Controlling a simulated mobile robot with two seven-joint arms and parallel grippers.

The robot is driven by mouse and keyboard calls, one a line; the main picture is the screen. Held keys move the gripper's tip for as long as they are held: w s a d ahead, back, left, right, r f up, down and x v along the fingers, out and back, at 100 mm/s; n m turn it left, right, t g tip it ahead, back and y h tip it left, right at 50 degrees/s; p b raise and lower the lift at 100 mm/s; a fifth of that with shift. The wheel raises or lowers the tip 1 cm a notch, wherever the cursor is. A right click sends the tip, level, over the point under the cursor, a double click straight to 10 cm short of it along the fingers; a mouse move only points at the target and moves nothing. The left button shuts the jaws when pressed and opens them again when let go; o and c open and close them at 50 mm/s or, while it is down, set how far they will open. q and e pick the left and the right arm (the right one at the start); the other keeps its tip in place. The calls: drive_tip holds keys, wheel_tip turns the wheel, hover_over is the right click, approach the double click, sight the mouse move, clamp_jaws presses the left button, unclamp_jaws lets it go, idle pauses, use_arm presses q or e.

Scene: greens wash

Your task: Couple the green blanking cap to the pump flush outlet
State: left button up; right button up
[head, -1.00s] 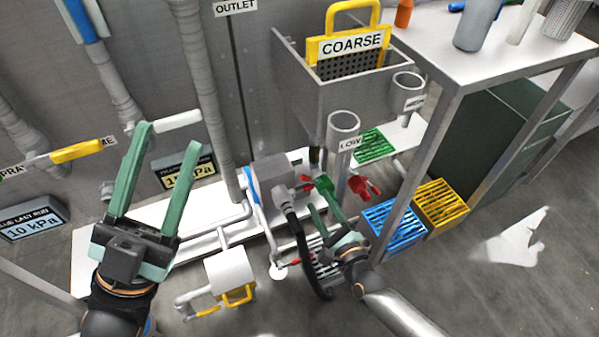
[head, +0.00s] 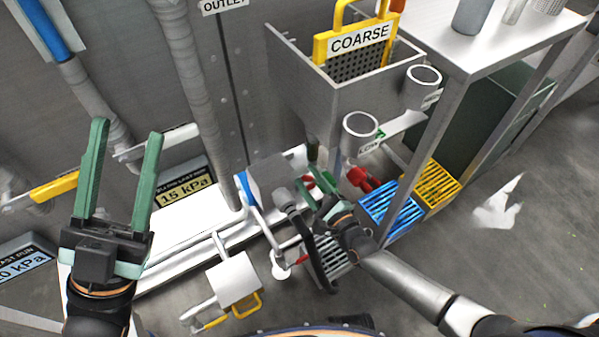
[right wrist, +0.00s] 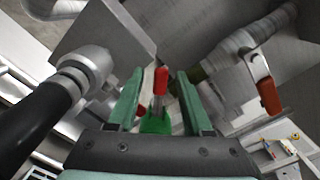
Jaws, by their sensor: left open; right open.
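In the right wrist view a green part (right wrist: 157,124), which looks like the blanking cap, shows low between the fingers with an upright red lever (right wrist: 161,82) by it. My right gripper (right wrist: 160,78) is open, its fingers on either side of the lever; I cannot tell whether they touch. In the head view my right gripper (head: 316,182) is beside the grey pump box (head: 274,182), largely hiding the cap. I cannot make out the flush outlet for certain. My left gripper (head: 128,130) is open and empty, raised in front of the wall.
A black hose (head: 312,240) with a grey coupling (right wrist: 85,70) runs close beside my right gripper. Blue (head: 388,208) and yellow (head: 433,184) crates stand right, by a table leg. A tank with a COARSE screen (head: 360,45) is behind. Floor at right is mostly clear.

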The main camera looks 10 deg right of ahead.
drive_tip(key=shift+w+a, duration=0.15)
drive_tip(key=shift+w, duration=0.3)
clamp_jaws()
idle(0.3)
